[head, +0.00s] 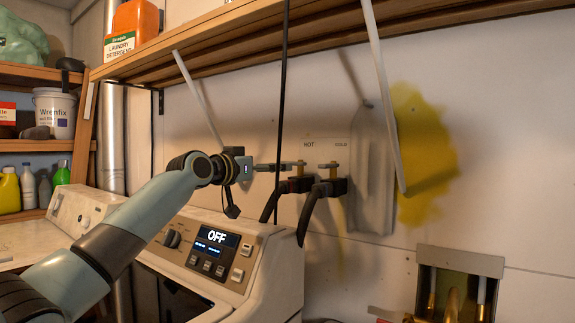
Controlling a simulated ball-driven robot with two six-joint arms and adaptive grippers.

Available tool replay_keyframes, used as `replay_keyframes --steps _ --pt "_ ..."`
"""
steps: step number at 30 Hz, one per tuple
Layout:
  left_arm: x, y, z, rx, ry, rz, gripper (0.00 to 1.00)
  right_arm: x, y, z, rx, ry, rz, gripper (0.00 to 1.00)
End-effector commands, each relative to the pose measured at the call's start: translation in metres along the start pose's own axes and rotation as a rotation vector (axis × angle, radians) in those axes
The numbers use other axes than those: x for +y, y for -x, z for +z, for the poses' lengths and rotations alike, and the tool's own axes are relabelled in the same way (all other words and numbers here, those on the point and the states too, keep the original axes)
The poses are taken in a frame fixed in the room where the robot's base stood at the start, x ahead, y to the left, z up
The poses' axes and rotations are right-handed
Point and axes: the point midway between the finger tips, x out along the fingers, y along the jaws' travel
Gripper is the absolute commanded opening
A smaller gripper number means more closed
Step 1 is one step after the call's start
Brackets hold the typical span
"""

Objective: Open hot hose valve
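The hot hose valve (299,170) is a small brass fitting on the white wall under the "HOT" label, with a dark hose joined below it. The matching cold hose valve (329,169) sits just to its right under the "COLD" label. My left gripper (288,167) reaches in from the left, its thin fingers level with the hot valve and their tips at its left side. The fingers look close together. I cannot tell whether they touch or grip the valve. My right gripper is not in view.
A washing machine (262,262) with an "OFF" display stands below my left arm. A black cord (283,90) hangs beside the hot valve. A grey panel (371,175) and a white shelf brace (384,100) are to the right. A wooden shelf (255,38) runs above.

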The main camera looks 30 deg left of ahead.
Motion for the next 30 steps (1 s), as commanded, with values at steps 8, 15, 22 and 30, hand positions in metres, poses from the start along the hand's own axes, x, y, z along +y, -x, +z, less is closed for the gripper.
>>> replay_keyframes --steps 8,15,22,30 --pt "0.002 -0.055 -0.001 0.000 0.006 0.002 0.96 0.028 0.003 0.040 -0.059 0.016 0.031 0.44" --pt "0.002 -0.084 0.000 0.000 0.003 0.003 0.96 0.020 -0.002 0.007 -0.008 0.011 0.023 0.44" --pt "0.002 -0.091 0.000 0.000 0.000 0.002 0.96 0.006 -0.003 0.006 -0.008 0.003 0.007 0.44" --pt "0.002 -0.090 0.000 0.000 0.000 0.002 0.84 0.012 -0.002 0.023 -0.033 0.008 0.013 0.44"
